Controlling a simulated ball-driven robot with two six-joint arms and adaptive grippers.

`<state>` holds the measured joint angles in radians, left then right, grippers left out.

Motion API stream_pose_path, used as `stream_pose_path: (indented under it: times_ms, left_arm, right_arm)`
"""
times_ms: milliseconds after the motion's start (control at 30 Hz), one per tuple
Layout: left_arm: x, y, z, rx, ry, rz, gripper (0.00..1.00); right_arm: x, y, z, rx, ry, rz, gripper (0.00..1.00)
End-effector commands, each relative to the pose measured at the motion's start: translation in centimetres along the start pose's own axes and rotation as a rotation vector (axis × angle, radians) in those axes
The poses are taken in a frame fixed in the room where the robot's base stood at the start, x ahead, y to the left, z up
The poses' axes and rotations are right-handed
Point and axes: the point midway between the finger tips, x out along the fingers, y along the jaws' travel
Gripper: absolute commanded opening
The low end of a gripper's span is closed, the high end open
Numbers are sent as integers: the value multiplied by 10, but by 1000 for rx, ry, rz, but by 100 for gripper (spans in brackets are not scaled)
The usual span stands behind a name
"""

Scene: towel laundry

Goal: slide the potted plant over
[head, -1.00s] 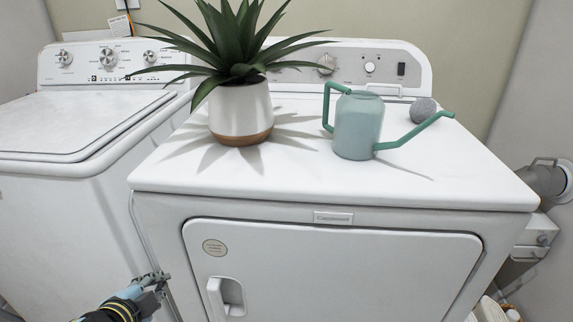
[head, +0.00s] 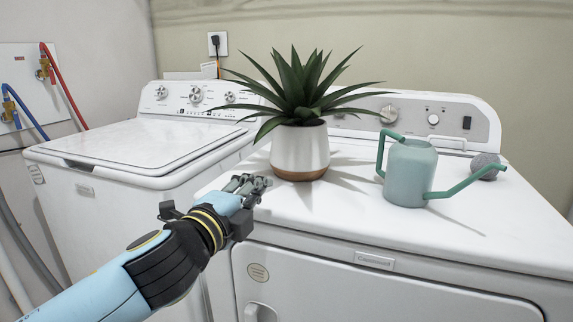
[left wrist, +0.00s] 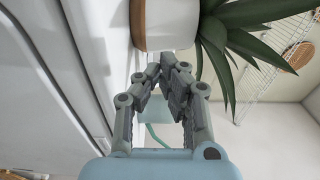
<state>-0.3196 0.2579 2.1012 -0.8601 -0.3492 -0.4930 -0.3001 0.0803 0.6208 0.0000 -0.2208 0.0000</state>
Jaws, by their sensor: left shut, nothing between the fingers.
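The potted plant (head: 300,150) stands upright on top of the dryer (head: 500,225), left of its middle. Its pot is white with a brown base, and long green leaves spread above it. It also shows in the left wrist view (left wrist: 172,24), close ahead of the fingers. My left gripper (head: 257,184) is shut and empty, at the dryer's front left edge, just left of and in front of the pot. A small gap seems to lie between fingertips and pot. My left gripper also shows in the left wrist view (left wrist: 165,72). My right gripper is in no frame.
A teal watering can (head: 408,172) stands right of the plant, its spout pointing right. A grey ball (head: 484,166) lies behind the spout. A white washer (head: 140,145) stands left, with a gap between machines. The dryer top is clear between pot and can.

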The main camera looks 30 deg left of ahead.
Motion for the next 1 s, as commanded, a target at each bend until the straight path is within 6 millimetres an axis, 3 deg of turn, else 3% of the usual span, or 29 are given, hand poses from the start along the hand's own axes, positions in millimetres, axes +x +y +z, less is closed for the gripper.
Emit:
stream_pose_path:
  times_ms: [500,700,1000]
  left_arm:
    - [103,-2,0,-2,0,-1,0]
    - [122,0,0,-1,0,1,0]
    - [125,0,0,-2,0,1,0]
  right_arm:
    - [-17,1,-4,1,5,-1,0]
    - [-18,1,-4,1,5,-1,0]
    - [-18,1,-4,1,5,-1,0]
